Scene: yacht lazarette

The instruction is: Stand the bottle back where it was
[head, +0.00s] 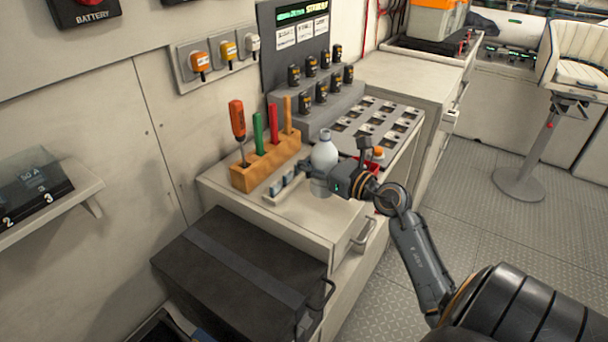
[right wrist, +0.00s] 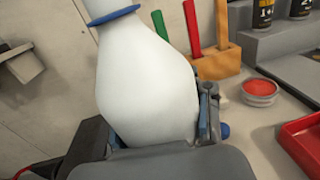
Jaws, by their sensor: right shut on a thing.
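The white bottle (head: 323,153) is over the near part of the cream counter, right of the wooden tool block, and looks about upright. In the right wrist view the bottle (right wrist: 150,75) fills the middle, with a blue ring at its neck. My right gripper (head: 326,187) reaches in from the right and is shut around the bottle's lower part. The bottle's base is hidden by the gripper, so I cannot tell whether it touches the counter. My left gripper is not in view.
The wooden block (head: 252,177) holds a screwdriver and coloured sticks. A red tray (right wrist: 302,143) and a small bowl with red contents (right wrist: 259,92) are close by. Several dark canisters (head: 321,92) stand on a stepped rack behind. A black case (head: 235,270) lies in front.

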